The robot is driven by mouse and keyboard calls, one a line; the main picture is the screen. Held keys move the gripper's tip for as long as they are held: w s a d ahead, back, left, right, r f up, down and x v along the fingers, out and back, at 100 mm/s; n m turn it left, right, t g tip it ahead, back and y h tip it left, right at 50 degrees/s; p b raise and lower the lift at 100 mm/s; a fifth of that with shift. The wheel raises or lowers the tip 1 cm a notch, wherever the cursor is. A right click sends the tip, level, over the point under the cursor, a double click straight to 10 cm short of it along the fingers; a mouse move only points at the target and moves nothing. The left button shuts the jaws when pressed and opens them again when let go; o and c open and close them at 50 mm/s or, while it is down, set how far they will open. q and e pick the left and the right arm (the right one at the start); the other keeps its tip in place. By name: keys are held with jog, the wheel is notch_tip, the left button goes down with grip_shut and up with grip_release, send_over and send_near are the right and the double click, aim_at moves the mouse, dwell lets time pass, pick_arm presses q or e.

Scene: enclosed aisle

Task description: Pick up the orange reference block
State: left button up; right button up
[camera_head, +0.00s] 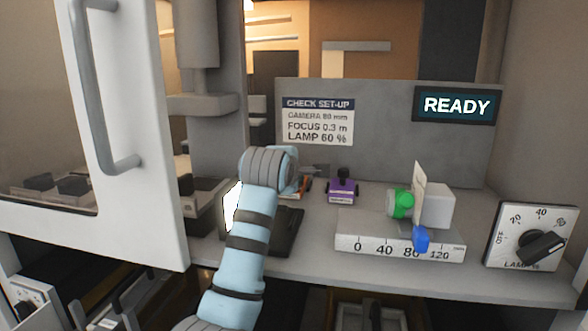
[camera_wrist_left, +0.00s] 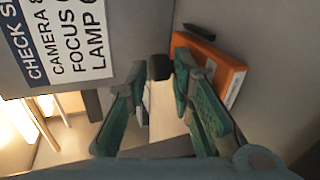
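The orange reference block (camera_wrist_left: 214,68) lies on the grey surface at the upper right of the left wrist view, with a dark bar across its top edge. It is beside the right-hand finger, not between the fingers. In the head view a bit of orange (camera_head: 304,184) shows next to my left wrist, mostly hidden by it. My left gripper (camera_wrist_left: 160,80) has its teal fingers apart. A small dark thing (camera_wrist_left: 160,67) shows between the fingertips; I cannot tell what it is or whether they touch it. My right gripper is in neither view.
A purple block with a black knob (camera_head: 342,190) stands right of my left gripper. Farther right are a numbered scale block (camera_head: 385,244), with green and blue parts, and a lamp dial (camera_head: 528,237). A grey panel (camera_head: 388,120) stands behind. An open white door (camera_head: 135,120) is at left.

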pick_arm(q)
jog(key=shift+s, duration=0.2)
jog(key=shift+f, duration=0.1)
grip_shut()
jog(key=shift+w, duration=0.1)
notch_tip(320, 180, up, 9)
notch_tip(320, 180, down, 5)
jog(key=b, duration=0.6)
jog(key=shift+a+b, duration=0.1)
jog(key=shift+b, duration=0.25)
jog(key=shift+f, duration=0.1)
jog(key=shift+w+r, duration=0.15)
jog(key=shift+r, duration=0.1)
